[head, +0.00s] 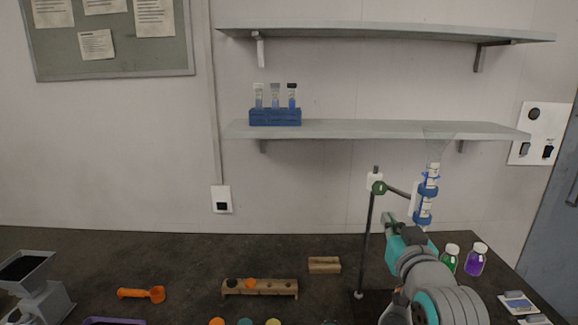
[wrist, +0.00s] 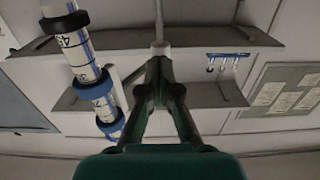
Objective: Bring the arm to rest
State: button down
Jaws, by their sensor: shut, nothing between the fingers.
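My gripper (head: 388,218) is at the right of the head view, raised above the bench, with my grey and teal arm running down to the bottom right. Its fingers point toward the wall and overlap the retort stand (head: 365,235) region in the picture. In the wrist view my gripper (wrist: 165,68) is shut and empty, its two fingertips together. A clear graduated column (head: 429,185) with blue collars stands upright beside the gripper; it also shows close at the left of the wrist view (wrist: 85,62). I cannot tell the exact gap between them.
The shelf (head: 350,129) bears a blue tube rack (head: 275,117). The dark bench (head: 180,260) holds a wooden block rack (head: 260,287), a small wooden block (head: 324,265), an orange scoop (head: 141,294), a grey machine (head: 36,290), a green bottle (head: 449,259) and a purple bottle (head: 475,260).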

jog(key=s+f+g, duration=0.1)
jog(key=s+f, duration=0.5)
jog(key=f, duration=0.3)
jog(key=s+a+f, duration=0.1)
jog(key=s+f, duration=0.6)
jog(key=f, duration=0.3)
jog(key=s+f+g, duration=0.1)
jog(key=s+f, duration=0.5)
jog(key=f, duration=0.3)
jog(key=s+f, duration=0.2)
jog(key=s, duration=1.3)
jog(key=s+f+g, duration=0.1)
jog(key=s+f, duration=0.1)
jog(key=s, duration=1.4)
jog(key=shift+s+a+f, duration=0.15)
jog(key=shift+s+a, duration=0.15)
jog(key=shift+a, duration=0.15)
